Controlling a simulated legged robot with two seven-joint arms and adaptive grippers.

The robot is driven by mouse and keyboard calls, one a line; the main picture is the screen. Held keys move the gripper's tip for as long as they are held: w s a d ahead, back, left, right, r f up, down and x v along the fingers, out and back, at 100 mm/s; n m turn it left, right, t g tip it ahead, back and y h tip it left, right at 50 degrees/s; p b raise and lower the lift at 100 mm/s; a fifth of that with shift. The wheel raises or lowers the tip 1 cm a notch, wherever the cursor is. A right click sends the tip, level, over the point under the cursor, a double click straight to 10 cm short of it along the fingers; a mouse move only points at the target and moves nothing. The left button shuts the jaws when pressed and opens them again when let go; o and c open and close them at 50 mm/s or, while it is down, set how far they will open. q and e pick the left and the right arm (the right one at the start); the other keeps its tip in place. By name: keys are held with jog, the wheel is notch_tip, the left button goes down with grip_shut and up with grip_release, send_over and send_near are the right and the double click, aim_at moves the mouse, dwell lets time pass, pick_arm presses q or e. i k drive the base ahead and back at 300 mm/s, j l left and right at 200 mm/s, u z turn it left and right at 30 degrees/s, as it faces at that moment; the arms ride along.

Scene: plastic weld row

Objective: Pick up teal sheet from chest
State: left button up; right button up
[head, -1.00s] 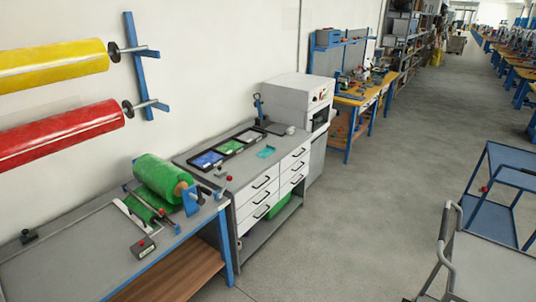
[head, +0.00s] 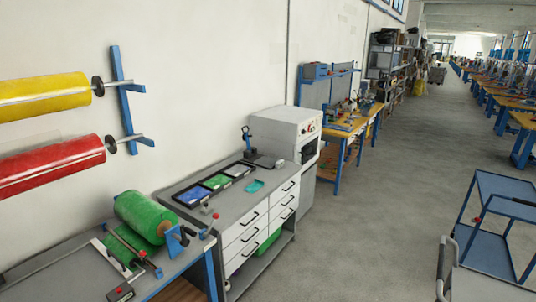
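A small teal sheet (head: 254,186) lies on the grey top of the chest (head: 198,209), near its front edge above the white drawers. It looks flat, with uneven edges. Beside it, further back on the chest top, is a black tray (head: 206,189) with blue, green and dark sections. Neither of my grippers shows in the head view.
A bench with a green roll (head: 139,217) stands at the near left. A white machine cabinet (head: 286,128) stands beyond the chest. A blue cart (head: 505,215) stands at the right. The grey floor (head: 370,220) between is clear.

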aim_at(257, 183)
jog(key=i+l+z, duration=0.3)
jog(key=i, duration=0.65)
jog(key=i+z, duration=0.3)
jog(key=i, duration=0.65)
jog(key=i+l+u, duration=0.15)
jog(key=i+u, duration=0.3)
jog(key=i, duration=0.15)
jog(key=i+l+u, duration=0.45)
jog(key=i, duration=0.15)
jog(key=i+l+u, duration=0.5)
jog(key=i, duration=0.05)
